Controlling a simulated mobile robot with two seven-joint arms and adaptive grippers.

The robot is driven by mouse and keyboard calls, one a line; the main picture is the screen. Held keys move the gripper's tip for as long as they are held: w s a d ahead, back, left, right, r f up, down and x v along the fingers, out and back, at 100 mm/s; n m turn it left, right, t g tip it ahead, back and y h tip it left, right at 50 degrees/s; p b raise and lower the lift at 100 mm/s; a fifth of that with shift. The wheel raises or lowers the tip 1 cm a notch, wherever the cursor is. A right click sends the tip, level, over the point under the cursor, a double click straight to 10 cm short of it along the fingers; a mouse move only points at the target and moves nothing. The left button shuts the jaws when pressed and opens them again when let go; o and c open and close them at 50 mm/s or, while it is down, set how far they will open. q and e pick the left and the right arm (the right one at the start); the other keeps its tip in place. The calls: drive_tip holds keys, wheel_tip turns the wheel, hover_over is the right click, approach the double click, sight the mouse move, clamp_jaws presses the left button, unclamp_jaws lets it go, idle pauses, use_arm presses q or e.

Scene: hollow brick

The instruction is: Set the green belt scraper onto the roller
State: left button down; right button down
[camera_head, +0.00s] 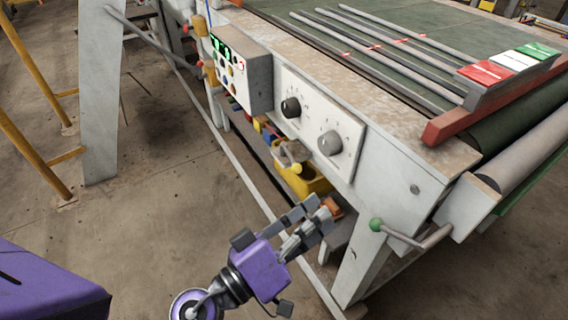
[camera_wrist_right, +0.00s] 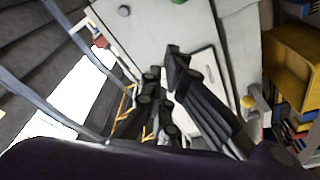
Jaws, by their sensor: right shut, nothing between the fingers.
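A green edge (camera_head: 548,176) shows along the underside of the grey roller (camera_head: 527,152) at the right end of the machine in the head view. It may be the belt scraper, but it is mostly hidden and I cannot tell whether it touches the roller. My right gripper (camera_head: 318,213) is in front of the machine's side, low and left of the roller, well apart from it. It is shut and empty. In the right wrist view its dark fingers (camera_wrist_right: 173,75) show in front of a pale panel. My left gripper is not in view.
A lever with a green knob (camera_head: 376,224) sticks out below the roller. A control panel (camera_head: 318,122) with two knobs is on the machine's side. A yellow bin (camera_head: 312,182) stands under it, also in the right wrist view (camera_wrist_right: 296,62).

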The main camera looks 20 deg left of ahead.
drive_tip(key=r+p+x, duration=0.1)
drive_tip(key=p+x, duration=0.2)
drive_tip(key=x, duration=0.6)
drive_tip(key=f, duration=0.1)
drive_tip(key=s+d+f, duration=0.1)
drive_tip(key=d+f, duration=0.1)
drive_tip(key=shift+s+d+f, duration=0.2)
drive_tip(key=shift+s, duration=0.1)
drive_tip(key=shift+d+p, duration=0.1)
drive_tip(key=shift+p, duration=0.2)
